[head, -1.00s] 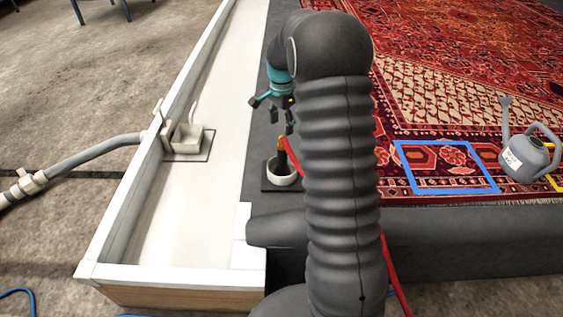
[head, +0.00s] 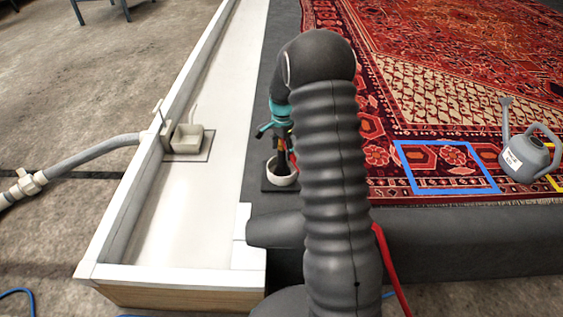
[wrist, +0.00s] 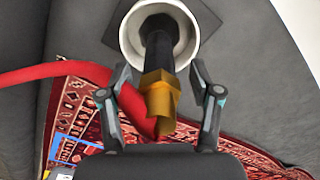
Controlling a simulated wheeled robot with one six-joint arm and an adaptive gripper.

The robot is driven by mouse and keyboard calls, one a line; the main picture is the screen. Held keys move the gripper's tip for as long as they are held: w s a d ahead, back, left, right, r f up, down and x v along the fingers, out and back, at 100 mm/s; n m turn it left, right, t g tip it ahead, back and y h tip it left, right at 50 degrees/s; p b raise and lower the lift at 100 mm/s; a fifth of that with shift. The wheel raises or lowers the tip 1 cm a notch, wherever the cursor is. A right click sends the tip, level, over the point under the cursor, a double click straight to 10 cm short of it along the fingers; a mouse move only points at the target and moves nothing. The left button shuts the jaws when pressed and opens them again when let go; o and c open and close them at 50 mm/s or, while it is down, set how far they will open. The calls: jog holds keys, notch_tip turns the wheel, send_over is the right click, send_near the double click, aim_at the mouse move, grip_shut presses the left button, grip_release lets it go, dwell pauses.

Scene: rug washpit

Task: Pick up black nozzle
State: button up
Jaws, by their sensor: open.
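The black nozzle (wrist: 159,55) stands in a white round cup (wrist: 128,38) in the wrist view, with a brass-coloured fitting (wrist: 158,95) at the end nearer the camera. A red hose (wrist: 70,70) runs beside it. My gripper (wrist: 162,88) is open, with one finger on each side of the brass fitting and a gap visible on both sides. In the head view my gripper (head: 280,145) is right above the white cup (head: 284,180); the nozzle there is partly hidden by the gripper.
A white trough (head: 185,210) with a small drain box (head: 187,138) lies to the left. The cup stands on a dark square base (wrist: 205,15).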

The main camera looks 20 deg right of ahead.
grip_shut()
dwell(0.3)
